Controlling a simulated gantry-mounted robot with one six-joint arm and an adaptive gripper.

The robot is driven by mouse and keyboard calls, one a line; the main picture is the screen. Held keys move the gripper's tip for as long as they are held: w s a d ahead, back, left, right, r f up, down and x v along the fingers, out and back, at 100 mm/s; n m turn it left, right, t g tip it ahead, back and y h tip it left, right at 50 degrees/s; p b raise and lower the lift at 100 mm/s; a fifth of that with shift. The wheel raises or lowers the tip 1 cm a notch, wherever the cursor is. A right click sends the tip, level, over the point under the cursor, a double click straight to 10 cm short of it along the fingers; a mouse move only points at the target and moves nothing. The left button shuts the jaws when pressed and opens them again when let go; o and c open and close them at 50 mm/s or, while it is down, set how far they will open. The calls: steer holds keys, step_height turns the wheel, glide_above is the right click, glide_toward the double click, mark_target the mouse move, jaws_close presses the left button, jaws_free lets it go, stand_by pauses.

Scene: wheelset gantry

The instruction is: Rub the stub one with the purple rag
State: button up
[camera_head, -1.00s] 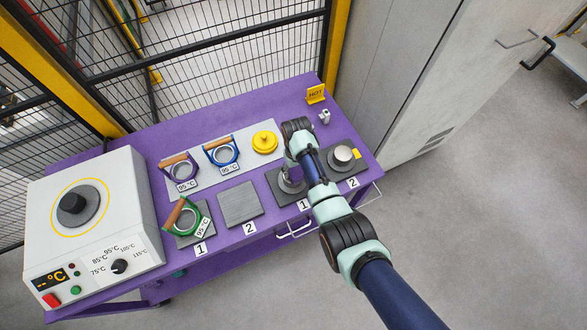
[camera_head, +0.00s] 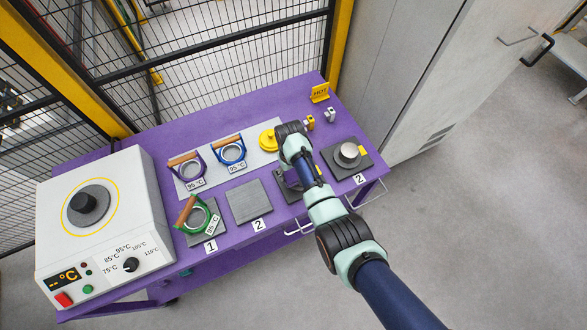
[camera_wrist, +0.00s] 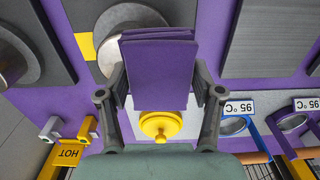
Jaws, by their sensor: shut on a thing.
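My gripper (camera_wrist: 160,94) is shut on the folded purple rag (camera_wrist: 160,68), which hangs between its two fingers in the wrist view. Stub one (camera_wrist: 122,18) is a round grey stub on a dark square plate beyond the rag; the rag covers part of it, and I cannot tell whether they touch. In the head view my arm hides most of stub one, and its plate (camera_head: 283,194) shows only at the edge. Stub two (camera_head: 348,153), a silvery round stub, stands on the plate to the right; it also shows at the wrist view's left (camera_wrist: 8,62).
A yellow lidded piece (camera_head: 268,139) sits on the grey mat near my arm. Two 95 °C ring tools (camera_head: 187,171) (camera_head: 230,151) stand left of it, and a green one (camera_head: 197,215) on the left plate. A heater box (camera_head: 105,235) fills the left end. A HOT sign (camera_head: 320,92) stands at the back.

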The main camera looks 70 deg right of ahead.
step_height(320, 180, up, 2)
steer(key=shift+r+p, duration=0.25)
steer(key=shift+p, duration=0.15)
steer(key=shift+s+d+r+p, duration=0.1)
steer(key=shift+d+r+p, duration=0.05)
steer(key=shift+r+p, duration=0.2)
step_height(320, 180, up, 5)
steer(key=p, duration=0.5)
steer(key=shift+f, duration=0.1)
